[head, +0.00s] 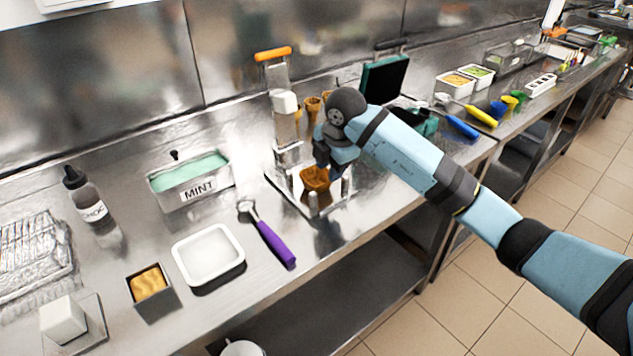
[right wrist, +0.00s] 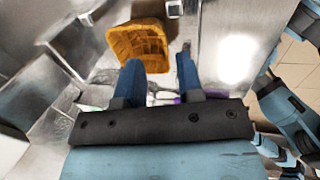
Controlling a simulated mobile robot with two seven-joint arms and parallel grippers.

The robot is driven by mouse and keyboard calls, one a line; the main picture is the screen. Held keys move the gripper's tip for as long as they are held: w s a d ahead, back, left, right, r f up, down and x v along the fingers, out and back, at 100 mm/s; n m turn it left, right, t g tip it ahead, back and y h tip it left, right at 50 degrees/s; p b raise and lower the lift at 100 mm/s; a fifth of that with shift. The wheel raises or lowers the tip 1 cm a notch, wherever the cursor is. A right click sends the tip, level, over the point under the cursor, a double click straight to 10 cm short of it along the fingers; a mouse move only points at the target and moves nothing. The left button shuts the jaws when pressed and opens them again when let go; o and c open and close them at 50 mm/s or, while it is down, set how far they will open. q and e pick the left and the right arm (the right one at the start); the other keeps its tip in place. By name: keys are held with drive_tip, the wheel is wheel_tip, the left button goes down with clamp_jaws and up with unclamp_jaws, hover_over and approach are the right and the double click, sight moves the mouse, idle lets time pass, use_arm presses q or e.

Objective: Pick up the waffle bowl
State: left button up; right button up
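The waffle bowl (head: 315,179) is golden brown and sits on a small metal stand on the counter, in the middle of the head view. It also shows in the right wrist view (right wrist: 138,42), just beyond the left-hand fingertip. My right gripper (head: 322,158) is directly above and close to the bowl in the head view, with its fingers partly hidden. In the right wrist view the two blue fingers (right wrist: 158,66) are apart with nothing between them. Whether a finger touches the bowl is unclear. My left gripper is not in view.
A metal post with a white block (head: 285,102) and waffle cones (head: 313,104) stand behind the bowl. A purple-handled scoop (head: 272,241), a white tray (head: 208,254) and a MINT tub (head: 190,183) are to the left. A green-and-black box-like device (head: 384,78) stands behind my arm.

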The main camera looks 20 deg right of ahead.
sight(327, 183)
drive_tip(key=shift+s+x, duration=0.15)
drive_tip(key=shift+x, duration=1.2)
drive_tip(key=shift+s+x, duration=0.15)
drive_tip(key=shift+x, duration=1.2)
clamp_jaws()
